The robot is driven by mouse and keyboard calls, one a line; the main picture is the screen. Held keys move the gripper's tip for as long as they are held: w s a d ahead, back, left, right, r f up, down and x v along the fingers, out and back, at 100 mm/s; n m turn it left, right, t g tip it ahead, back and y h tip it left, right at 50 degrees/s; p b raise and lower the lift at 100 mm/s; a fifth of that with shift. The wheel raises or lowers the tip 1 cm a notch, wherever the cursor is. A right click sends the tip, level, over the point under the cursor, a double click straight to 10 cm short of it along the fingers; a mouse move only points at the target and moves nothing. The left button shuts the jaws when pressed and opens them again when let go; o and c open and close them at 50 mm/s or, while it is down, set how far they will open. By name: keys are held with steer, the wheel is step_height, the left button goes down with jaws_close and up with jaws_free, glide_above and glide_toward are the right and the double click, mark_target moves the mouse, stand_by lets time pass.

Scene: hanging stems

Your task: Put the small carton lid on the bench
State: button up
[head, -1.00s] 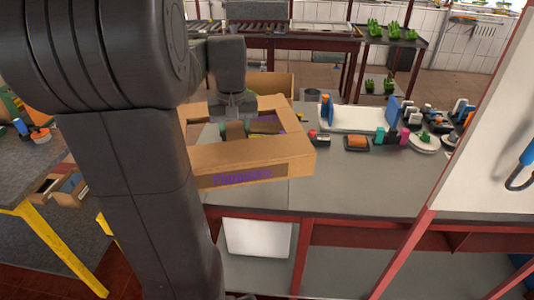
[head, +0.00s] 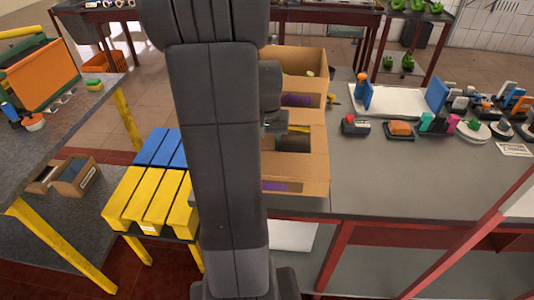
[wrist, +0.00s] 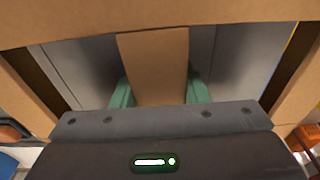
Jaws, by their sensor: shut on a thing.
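The small carton lid is a brown cardboard frame (head: 315,160) with a strip across its opening and a purple print on its near side. It is over the left part of the grey bench (head: 400,180) in the head view; whether it touches the top I cannot tell. My gripper's green fingers (wrist: 160,92) are shut on the cardboard strip (wrist: 152,60) in the wrist view. Grey surface shows through the opening on both sides. In the head view my arm hides the lid's left part and most of my gripper.
An open cardboard carton (head: 312,62) stands just behind the lid. A white board (head: 395,100) and several small items, such as an orange-topped block (head: 400,128), lie to the right. Yellow boxes (head: 150,198) stand left of my arm. The bench's front right is clear.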

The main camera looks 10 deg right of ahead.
steer(key=shift+f, duration=2.05)
steer(key=shift+f, duration=0.1)
steer(key=o, duration=1.2)
steer(key=r, duration=0.4)
steer(key=s+r, duration=0.1)
steer(key=r, duration=0.7)
steer(key=shift+s+a+r, duration=0.1)
steer(key=shift+s+a, duration=0.1)
